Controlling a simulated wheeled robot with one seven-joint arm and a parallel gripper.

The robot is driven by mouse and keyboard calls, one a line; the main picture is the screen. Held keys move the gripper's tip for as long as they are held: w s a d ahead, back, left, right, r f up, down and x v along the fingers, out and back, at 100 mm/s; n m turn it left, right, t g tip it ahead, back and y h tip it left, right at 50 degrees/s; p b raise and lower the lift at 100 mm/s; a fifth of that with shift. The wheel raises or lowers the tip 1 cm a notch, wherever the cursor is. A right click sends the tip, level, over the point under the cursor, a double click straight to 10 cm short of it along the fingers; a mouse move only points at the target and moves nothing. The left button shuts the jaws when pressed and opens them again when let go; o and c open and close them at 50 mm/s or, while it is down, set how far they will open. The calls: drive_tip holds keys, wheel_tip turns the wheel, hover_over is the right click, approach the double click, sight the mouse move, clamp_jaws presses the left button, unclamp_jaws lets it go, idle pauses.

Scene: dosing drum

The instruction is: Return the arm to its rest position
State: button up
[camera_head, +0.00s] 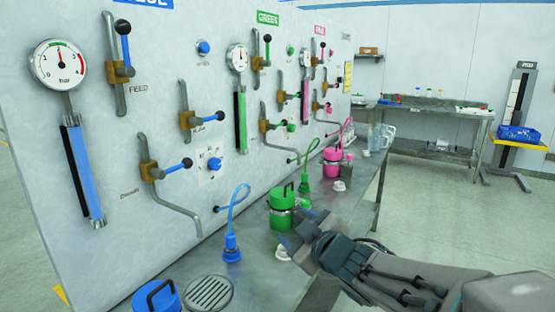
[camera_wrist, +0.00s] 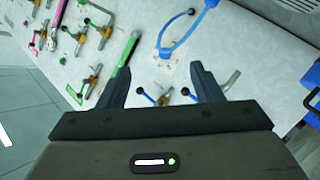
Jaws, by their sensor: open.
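My arm reaches in from the lower right of the head view. My gripper (camera_head: 290,247) is over the bench beside the green canister (camera_head: 282,207), in front of the panel. In the wrist view my gripper (camera_wrist: 160,88) has its two fingers spread apart with nothing between them. The panel (camera_wrist: 230,50) with its valves and the blue hose (camera_wrist: 178,50) shows beyond the fingers. The head view cannot tell whether the fingertips touch anything on the bench.
The bench (camera_head: 262,262) carries a blue canister (camera_head: 158,297), a round drain grate (camera_head: 209,293), a blue hose nozzle (camera_head: 232,248) and a pink canister (camera_head: 333,160). The panel (camera_head: 110,220) stands close on the left. Open floor (camera_head: 450,215) lies to the right.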

drive_tip(key=s+d+f+m+g+h+p, duration=0.2)
drive_tip(key=s+d+f+m+g+h, duration=0.3)
drive_tip(key=s+d+m+h, duration=0.45)
drive_tip(key=s+f+m+g+y+p, duration=0.1)
drive_tip(key=s+f+g, duration=0.1)
drive_tip(key=s, duration=0.3)
drive_tip(key=s+d+f+m+g+y, duration=0.1)
drive_tip(key=s+m+g+y, duration=0.1)
drive_tip(key=s+g, duration=0.2)
drive_tip(key=shift+s+f+p, duration=0.35)
drive_tip(key=shift+s+p, duration=0.05)
drive_tip(key=shift+s, duration=0.4)
drive_tip(key=shift+d, duration=0.1)
